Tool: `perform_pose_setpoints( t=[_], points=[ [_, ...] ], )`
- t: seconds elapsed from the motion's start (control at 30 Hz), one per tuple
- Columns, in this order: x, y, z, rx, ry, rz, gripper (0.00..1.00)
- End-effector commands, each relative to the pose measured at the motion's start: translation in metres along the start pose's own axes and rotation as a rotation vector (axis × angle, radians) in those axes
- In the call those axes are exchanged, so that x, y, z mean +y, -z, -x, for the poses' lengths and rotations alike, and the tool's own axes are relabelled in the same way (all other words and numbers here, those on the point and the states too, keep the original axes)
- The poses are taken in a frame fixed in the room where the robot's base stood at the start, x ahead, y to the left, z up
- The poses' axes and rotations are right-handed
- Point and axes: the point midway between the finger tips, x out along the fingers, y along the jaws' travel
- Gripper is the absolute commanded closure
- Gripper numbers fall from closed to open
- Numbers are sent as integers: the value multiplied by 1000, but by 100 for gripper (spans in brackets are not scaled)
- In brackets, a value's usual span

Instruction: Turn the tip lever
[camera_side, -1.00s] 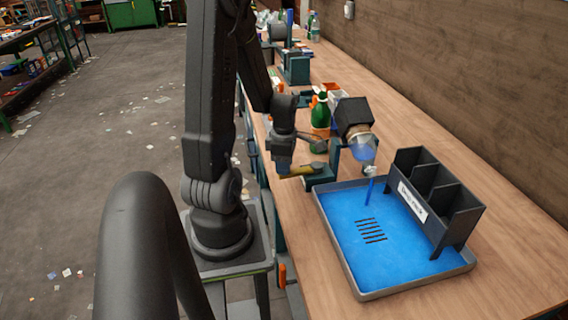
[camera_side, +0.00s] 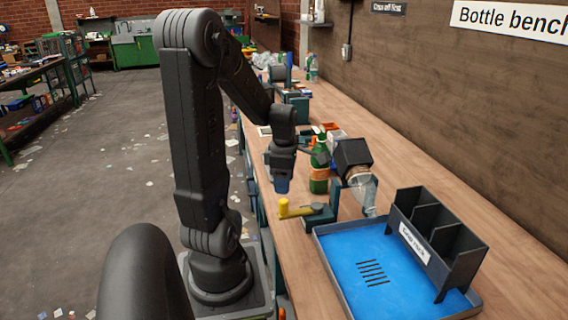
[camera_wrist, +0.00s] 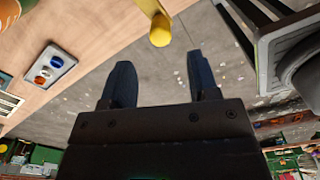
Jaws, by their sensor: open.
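The yellow tip lever (camera_side: 300,210) sticks out to the left from a dark green base on the bench, with its knob at the left end. My gripper (camera_side: 282,186) hangs just above and behind the knob, apart from it. In the wrist view, my gripper (camera_wrist: 162,78) has its two dark fingers spread with nothing between them, and the yellow knob (camera_wrist: 160,34) lies beyond the fingertips. A clear bottle (camera_side: 362,188) is tilted neck-down in a black holder (camera_side: 352,158) and looks empty. No stream shows below it.
A grey-rimmed tray (camera_side: 345,290) with a blue floor and dark slots lies below the bottle. A black rack (camera_side: 455,252) stands at its right side. A green bottle (camera_side: 319,172) stands behind the lever. A small tray of caps (camera_wrist: 50,65) shows in the wrist view.

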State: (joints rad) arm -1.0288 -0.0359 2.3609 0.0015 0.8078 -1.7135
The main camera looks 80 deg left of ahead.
Motion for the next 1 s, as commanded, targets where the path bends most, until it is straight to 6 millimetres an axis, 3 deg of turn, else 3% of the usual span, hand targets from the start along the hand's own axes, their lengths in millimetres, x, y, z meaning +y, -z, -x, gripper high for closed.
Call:
perform_pose_setpoints(
  t=[0.1, 0.33, 1.0],
  points=[
    [1, 0, 26, -1, -6, 0, 45],
    [0, 0, 52, 0, -2, -1, 45],
    [-3, -6, 58, -2, -9, -54, 45]
  ],
)
